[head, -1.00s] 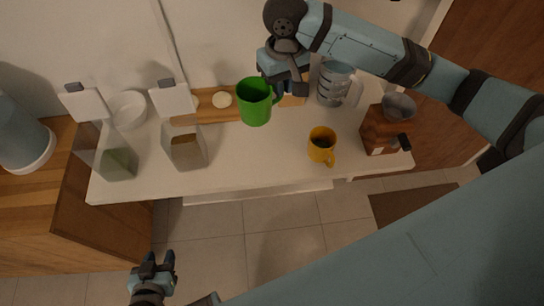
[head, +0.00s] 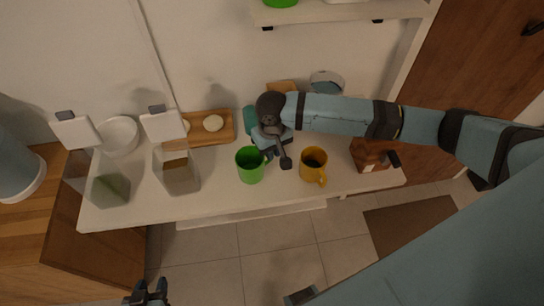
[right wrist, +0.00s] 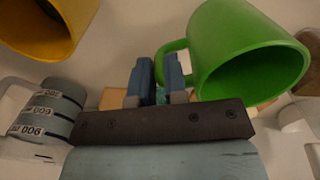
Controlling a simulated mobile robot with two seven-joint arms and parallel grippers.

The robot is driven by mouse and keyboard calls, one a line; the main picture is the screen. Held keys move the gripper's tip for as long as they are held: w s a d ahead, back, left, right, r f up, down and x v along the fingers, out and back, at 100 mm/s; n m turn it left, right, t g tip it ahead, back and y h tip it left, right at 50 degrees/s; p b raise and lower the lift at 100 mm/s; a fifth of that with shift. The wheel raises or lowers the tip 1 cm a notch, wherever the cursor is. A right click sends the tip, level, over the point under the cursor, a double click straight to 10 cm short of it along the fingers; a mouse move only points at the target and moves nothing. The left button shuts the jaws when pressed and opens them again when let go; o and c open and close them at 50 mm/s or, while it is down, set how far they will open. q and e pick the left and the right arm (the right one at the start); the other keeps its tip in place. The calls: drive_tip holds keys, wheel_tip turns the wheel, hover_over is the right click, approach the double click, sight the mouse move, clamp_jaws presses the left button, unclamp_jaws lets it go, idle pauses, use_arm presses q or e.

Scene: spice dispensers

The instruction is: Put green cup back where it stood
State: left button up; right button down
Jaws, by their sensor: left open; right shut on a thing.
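The green cup (head: 249,168) is over the front part of the white counter, just left of the yellow mug (head: 314,160). My right gripper (head: 279,157) is shut on its handle from the right side. In the right wrist view the green cup (right wrist: 250,52) is at upper right, with its handle between the fingers (right wrist: 157,82). I cannot tell whether the cup's base touches the counter. The yellow mug also shows at upper left there (right wrist: 42,28). My left gripper (head: 147,293) is open and empty at the bottom edge, away from the counter.
Two glass dispensers (head: 178,172) (head: 108,187) and a white bowl (head: 119,135) stand at left. A wooden tray (head: 222,138) lies behind the cup. A wooden grinder (head: 371,155) stands at right. A shelf (head: 330,12) hangs above.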

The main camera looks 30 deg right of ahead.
wheel_tip(320, 180, down, 4)
drive_tip(key=shift+r, duration=0.2)
drive_tip(key=shift+f, duration=0.1)
drive_tip(key=c, duration=1.1)
unclamp_jaws()
drive_tip(key=shift+f, duration=0.1)
drive_tip(key=shift+c, duration=0.2)
drive_tip(key=shift+r, duration=0.2)
wheel_tip(320, 180, up, 12)
drive_tip(key=shift+b, duration=0.35)
